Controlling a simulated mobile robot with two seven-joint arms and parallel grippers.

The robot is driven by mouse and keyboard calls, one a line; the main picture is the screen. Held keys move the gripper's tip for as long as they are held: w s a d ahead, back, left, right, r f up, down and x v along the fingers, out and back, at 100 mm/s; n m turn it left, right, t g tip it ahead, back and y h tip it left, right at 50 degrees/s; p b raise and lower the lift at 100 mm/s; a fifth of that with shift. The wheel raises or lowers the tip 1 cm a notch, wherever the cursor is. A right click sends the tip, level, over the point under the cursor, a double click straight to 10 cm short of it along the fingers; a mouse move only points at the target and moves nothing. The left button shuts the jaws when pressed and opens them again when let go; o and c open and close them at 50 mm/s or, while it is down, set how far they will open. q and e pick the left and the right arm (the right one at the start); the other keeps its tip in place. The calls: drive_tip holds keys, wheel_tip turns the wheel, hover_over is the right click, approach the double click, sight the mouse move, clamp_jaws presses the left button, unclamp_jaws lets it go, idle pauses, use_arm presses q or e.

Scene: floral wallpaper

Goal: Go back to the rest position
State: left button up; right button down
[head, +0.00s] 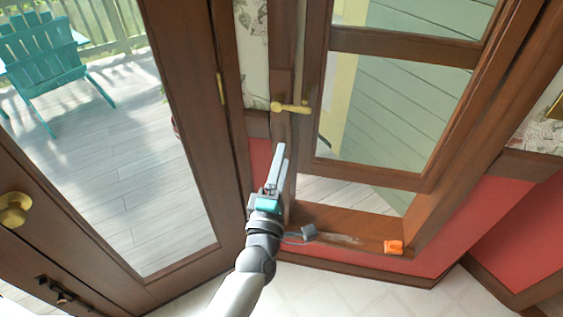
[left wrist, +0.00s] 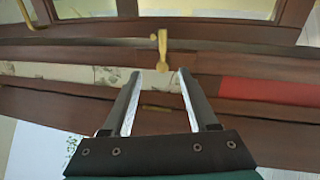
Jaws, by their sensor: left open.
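My left gripper (head: 277,165) reaches up in front of the window's frame in the head view. In the left wrist view its two fingers (left wrist: 158,95) are spread with nothing between them. A brass window handle (head: 290,107) is just above the fingertips in the head view. The handle also shows in the left wrist view (left wrist: 162,50), beyond the fingertips and apart from them. The window sash (head: 432,182) stands ajar, with a gap above the sill. My right gripper is not in view.
A brown glass door (head: 185,150) with a brass knob (head: 14,208) is at the left. An orange block (head: 393,247) and a small grey object (head: 308,233) are on the wooden sill (head: 350,222). A teal chair (head: 42,50) stands outside. Pale tiled floor (head: 370,290) is below.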

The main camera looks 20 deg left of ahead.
use_arm(q)
drive_tip(key=s+d+f+m+g+h, duration=0.1)
drive_tip(key=s+f+m+g, duration=0.25)
drive_tip(key=f, duration=0.65)
drive_tip(key=s+d+f+m+g+h, duration=0.25)
drive_tip(key=s+f+m, duration=0.25)
drive_tip(key=f, duration=0.6)
drive_tip(key=s+f+m+g+h, duration=0.1)
drive_tip(key=s+f+m+g, duration=0.35)
drive_tip(key=f, duration=0.55)
drive_tip(key=s+a+f+m+g, duration=0.2)
drive_tip(key=s+f, duration=0.3)
drive_tip(key=s, duration=0.4)
drive_tip(key=s+a+f+m+g+y, duration=0.1)
drive_tip(key=s+a+f+m+g, duration=0.1)
drive_tip(key=s, duration=0.8)
drive_tip(key=s+a+f+m+g, duration=0.2)
drive_tip(key=s+f+m+g, duration=0.2)
drive_tip(key=s+f+m, duration=0.2)
drive_tip(key=s+f, duration=0.2)
drive_tip(key=s, duration=0.1)
drive_tip(key=shift+s+a+f+g+y, duration=0.2)
drive_tip(key=shift+a+f+g+y, duration=0.05)
drive_tip(key=shift+g+y, duration=0.1)
drive_tip(key=shift+w, duration=0.1)
